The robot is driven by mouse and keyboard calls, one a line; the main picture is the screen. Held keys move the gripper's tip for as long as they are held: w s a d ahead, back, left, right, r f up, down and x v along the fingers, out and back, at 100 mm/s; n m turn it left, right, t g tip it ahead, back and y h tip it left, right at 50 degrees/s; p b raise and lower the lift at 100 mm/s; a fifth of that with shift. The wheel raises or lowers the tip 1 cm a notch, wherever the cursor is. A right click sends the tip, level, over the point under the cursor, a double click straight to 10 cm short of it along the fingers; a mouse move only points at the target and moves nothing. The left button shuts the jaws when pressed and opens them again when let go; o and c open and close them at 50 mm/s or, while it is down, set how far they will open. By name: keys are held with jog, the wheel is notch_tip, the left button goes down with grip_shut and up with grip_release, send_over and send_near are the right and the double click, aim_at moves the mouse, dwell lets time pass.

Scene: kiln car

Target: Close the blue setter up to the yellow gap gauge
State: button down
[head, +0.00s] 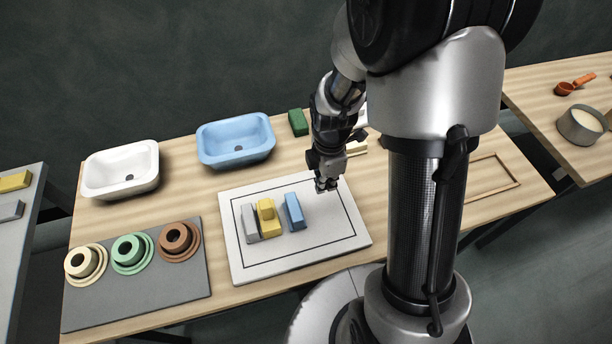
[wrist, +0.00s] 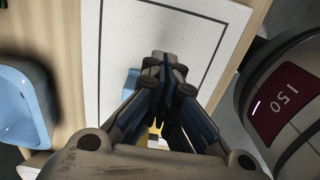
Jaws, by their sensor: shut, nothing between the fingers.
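The blue setter (head: 294,212) stands on a white board (head: 333,239) with a black outline. The yellow gap gauge (head: 268,217) is to its left, with a narrow strip of board between them. A grey block (head: 250,222) stands close against the gauge's left side. My gripper (head: 326,185) is shut and empty, above the board to the right of and behind the blue setter. In the wrist view my gripper (wrist: 168,62) hides most of the blocks. A bit of the blue setter (wrist: 131,80) shows beside the fingers, and some yellow shows lower down.
Behind the board are a blue basin (head: 236,164), a white basin (head: 122,192) and a green block (head: 298,122). Left is a grey mat (head: 140,300) with several flanged rings. The board's right part is bare. An empty wooden frame (head: 489,178) lies at right.

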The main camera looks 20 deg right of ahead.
aim_at(299, 208)
notch_tip(299, 208, down, 9)
jog(key=b, duration=0.3)
jog(key=shift+s+r, duration=0.1)
jog(key=a, duration=0.1)
jog(key=a+b, duration=0.1)
jog(key=shift+a+f, duration=0.35)
jog(key=shift+a, duration=0.05)
jog(key=shift+a+r, duration=0.1)
jog(key=shift+a, duration=0.45)
jog(key=shift+a, duration=1.5)
jog(key=shift+d, duration=0.1)
